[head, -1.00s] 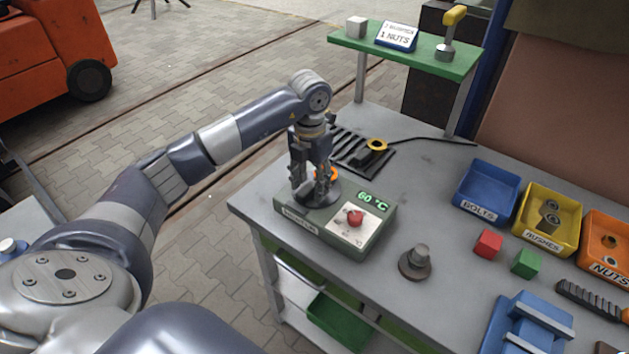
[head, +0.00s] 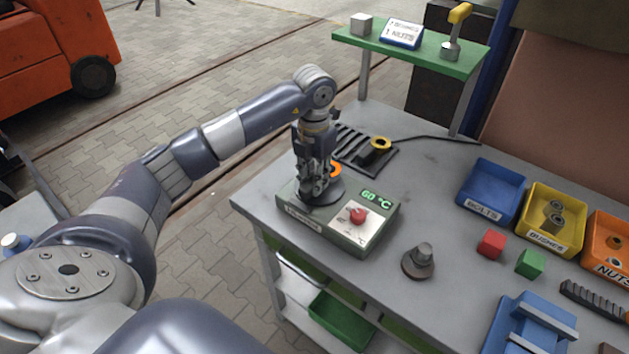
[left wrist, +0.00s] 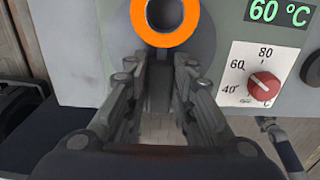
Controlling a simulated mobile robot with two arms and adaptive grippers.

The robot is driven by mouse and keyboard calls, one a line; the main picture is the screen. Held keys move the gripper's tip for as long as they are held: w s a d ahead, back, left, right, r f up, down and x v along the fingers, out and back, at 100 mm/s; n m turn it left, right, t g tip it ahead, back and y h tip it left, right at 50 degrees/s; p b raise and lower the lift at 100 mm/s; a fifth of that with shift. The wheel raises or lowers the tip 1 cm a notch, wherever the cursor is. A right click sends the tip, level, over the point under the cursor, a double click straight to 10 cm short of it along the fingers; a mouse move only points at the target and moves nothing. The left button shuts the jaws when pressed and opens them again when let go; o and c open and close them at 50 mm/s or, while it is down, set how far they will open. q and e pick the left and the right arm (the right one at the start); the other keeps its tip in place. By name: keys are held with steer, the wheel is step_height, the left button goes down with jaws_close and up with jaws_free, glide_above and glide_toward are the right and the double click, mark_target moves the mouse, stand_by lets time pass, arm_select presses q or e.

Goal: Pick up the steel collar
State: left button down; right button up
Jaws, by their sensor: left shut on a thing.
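My left gripper (head: 316,192) points down over the dark round plate (left wrist: 205,45) of the green-grey heater box (head: 345,240). In the left wrist view the piece shows as a grey patch between the fingers. An orange ring (left wrist: 165,36) with a grey centre sits just beyond the fingertips over the plate. In the head view the orange ring (head: 335,170) is partly hidden behind the gripper.
The heater has a red knob (head: 358,215) and a 60 °C display. A black rack with a yellow ring (head: 381,143) lies behind. A grey stepped part (head: 421,256), red and green cubes, and bins stand to the right. The bench's front edge is close.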

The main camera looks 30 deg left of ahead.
arm_select(q)
step_height(320, 180, up, 2)
steer(key=shift+w+r+b, duration=0.1)
steer(key=shift+b, duration=0.5)
steer(key=shift+s+d+r, duration=0.15)
steer(key=shift+s+d, duration=0.2)
steer(key=shift+s, duration=0.2)
steer(key=s+d+r+b, duration=0.1)
steer(key=s+d+b, duration=0.2)
steer(key=s+d, duration=0.5)
steer(key=s, duration=0.4)
steer(key=shift+d+r, duration=0.25)
steer(key=shift+r, duration=0.15)
steer(key=shift+s, duration=0.1)
